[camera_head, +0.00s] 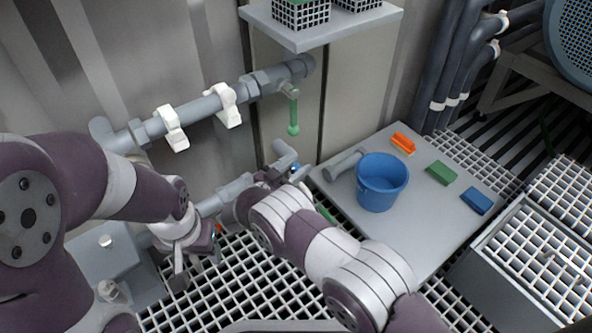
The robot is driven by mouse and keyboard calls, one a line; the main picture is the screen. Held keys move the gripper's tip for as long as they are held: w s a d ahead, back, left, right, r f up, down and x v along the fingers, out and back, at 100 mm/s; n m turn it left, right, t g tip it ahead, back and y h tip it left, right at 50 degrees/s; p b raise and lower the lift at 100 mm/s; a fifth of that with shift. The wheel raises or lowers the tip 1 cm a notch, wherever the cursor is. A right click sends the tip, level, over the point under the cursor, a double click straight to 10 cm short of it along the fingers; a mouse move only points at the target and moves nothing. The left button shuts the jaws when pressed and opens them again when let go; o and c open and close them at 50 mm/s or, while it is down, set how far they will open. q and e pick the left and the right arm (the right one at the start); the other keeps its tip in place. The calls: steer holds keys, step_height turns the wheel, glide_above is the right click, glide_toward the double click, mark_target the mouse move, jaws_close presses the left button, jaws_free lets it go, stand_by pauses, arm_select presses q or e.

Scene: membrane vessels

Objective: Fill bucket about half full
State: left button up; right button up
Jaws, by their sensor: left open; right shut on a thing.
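The blue bucket (382,182) stands upright on a grey platform (405,236). Its inside looks blue, and I cannot make out any water in it. My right gripper (293,172) is at the end of the lower wall pipe (235,187), left of the bucket and apart from it. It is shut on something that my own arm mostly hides. A thin green part (326,213) shows just beside it, partly behind my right arm. A green valve handle (293,116) hangs from the upper wall pipe (197,108). My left gripper (194,272) is open and empty above the floor grating.
A grey cylinder (344,163) lies left of the bucket. An orange brush (403,143), a green block (441,173) and a blue block (477,201) lie to its right. A shelf (320,33) juts out above. A grated box (535,260) stands at the right.

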mark_target(298, 168)
stand_by(0.4)
steer(key=o, duration=0.9)
steer(key=r+p, duration=0.1)
steer(key=r, duration=0.1)
steer(key=r+p, duration=0.1)
steer(key=p, duration=0.1)
steer(key=r+p, duration=0.2)
steer(key=shift+s+d+r, duration=0.15)
steer(key=shift+d+r, duration=0.15)
steer(key=s+d+r+p, duration=0.1)
steer(key=s+d+p, duration=0.1)
steer(key=d, duration=0.1)
steer(key=s+d+r+p, duration=0.1)
steer(key=d+r+p, duration=0.1)
steer(key=d, duration=0.1)
steer(key=s+d+r+p, duration=0.2)
steer(key=d+p, duration=0.1)
steer(key=shift+s+d+r, duration=0.15)
steer(key=shift+s+d, duration=0.05)
steer(key=shift+s, duration=0.15)
